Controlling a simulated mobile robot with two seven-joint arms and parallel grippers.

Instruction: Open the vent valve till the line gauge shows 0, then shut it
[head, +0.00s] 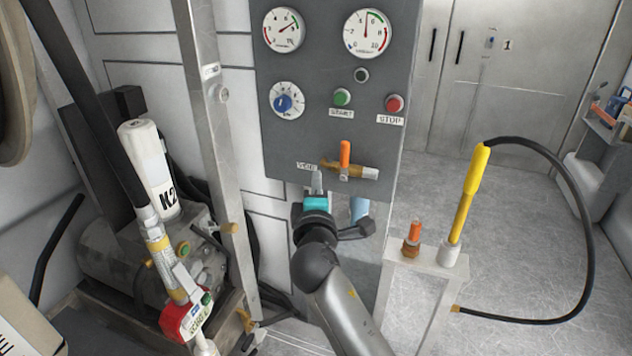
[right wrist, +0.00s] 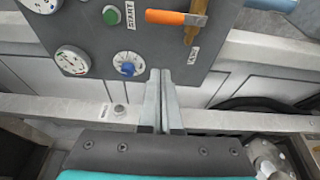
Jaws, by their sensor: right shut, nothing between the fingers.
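The vent valve (head: 345,165) is a brass fitting with an orange lever, low on the grey panel; the lever stands upright, crosswise to the brass body. The valve also shows at the top of the right wrist view (right wrist: 176,17). Two white gauges sit at the panel's top: a left gauge (head: 284,30) and a right gauge (head: 368,33), whose needle points nearly straight up, around mid-scale. Their small labels are too blurred to tell which is the line gauge. My right gripper (head: 317,180) is shut and empty, just below left of the valve, apart from the lever. My left gripper is not in view.
The panel also carries a blue knob (head: 283,103), a green START button (head: 342,97) and a red STOP button (head: 394,103). A yellow-handled hose tool (head: 467,195) stands on a post at right. A white K2 cylinder (head: 147,165) and metal upright are at left.

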